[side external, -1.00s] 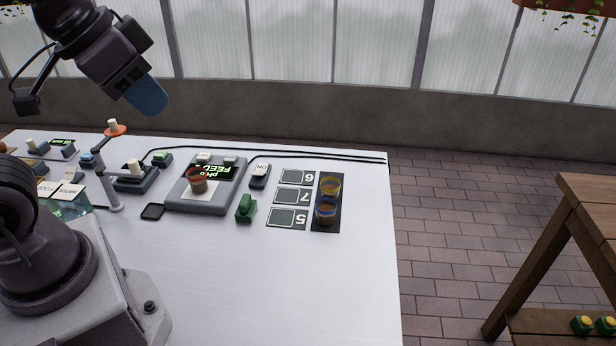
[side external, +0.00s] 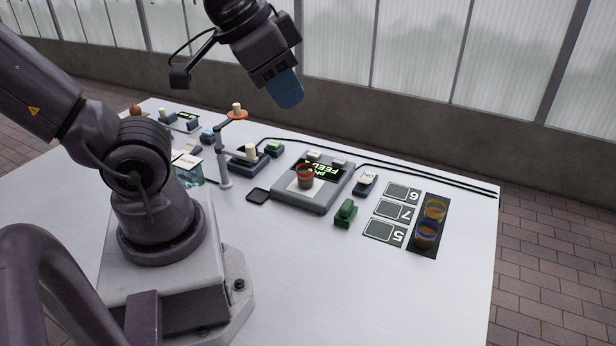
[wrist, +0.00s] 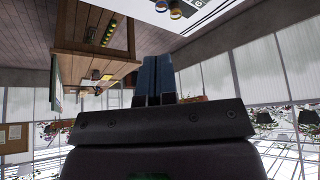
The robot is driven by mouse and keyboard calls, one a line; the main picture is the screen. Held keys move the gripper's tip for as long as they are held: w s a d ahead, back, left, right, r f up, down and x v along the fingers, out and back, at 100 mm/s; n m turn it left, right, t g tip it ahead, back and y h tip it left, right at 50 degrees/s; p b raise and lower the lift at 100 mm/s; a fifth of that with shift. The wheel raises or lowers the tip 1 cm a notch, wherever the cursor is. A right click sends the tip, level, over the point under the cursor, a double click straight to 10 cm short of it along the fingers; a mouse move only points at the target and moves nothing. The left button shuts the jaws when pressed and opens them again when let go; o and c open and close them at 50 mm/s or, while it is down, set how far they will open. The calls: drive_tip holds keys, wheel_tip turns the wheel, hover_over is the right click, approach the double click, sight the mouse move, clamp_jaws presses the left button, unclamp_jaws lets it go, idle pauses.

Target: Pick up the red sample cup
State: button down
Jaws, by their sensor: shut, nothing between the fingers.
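The red sample cup (side external: 304,176) stands upright on the white pad of a grey pH device (side external: 312,204) with a green-lit display, in the side external view. Its contents look brownish. My gripper (side external: 287,94) is in the air above the table, higher than the cup and a little to its left in the picture. The blue fingers are shut and empty. They also show close together in the wrist view (wrist: 157,78). The red cup cannot be made out in the wrist view.
A yellow-rimmed cup (side external: 435,210) and a blue-rimmed cup (side external: 426,235) stand on a dark mat at the right. A green object (side external: 345,213) is beside the device. A post with an orange disc (side external: 237,114) stands left of the device. The front of the white table (side external: 370,300) is clear.

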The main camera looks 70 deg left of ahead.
idle(0.3)
drive_tip(key=shift+c, duration=2.2)
unclamp_jaws()
drive_tip(key=shift+a, duration=0.1)
drive_tip(key=m+g, duration=0.5)
drive_tip(key=m, duration=1.3)
hover_over(306, 177)
drive_tip(key=a, duration=0.2)
wheel_tip(306, 177, down, 18)
wheel_tip(306, 177, down, 7)
drive_tip(key=shift+r, duration=0.1)
drive_tip(key=shift+w+f, duration=0.2)
drive_tip(key=shift+f, duration=1.25)
drive_tip(key=shift+w+f, duration=0.15)
drive_tip(key=shift+f, duration=1.3)
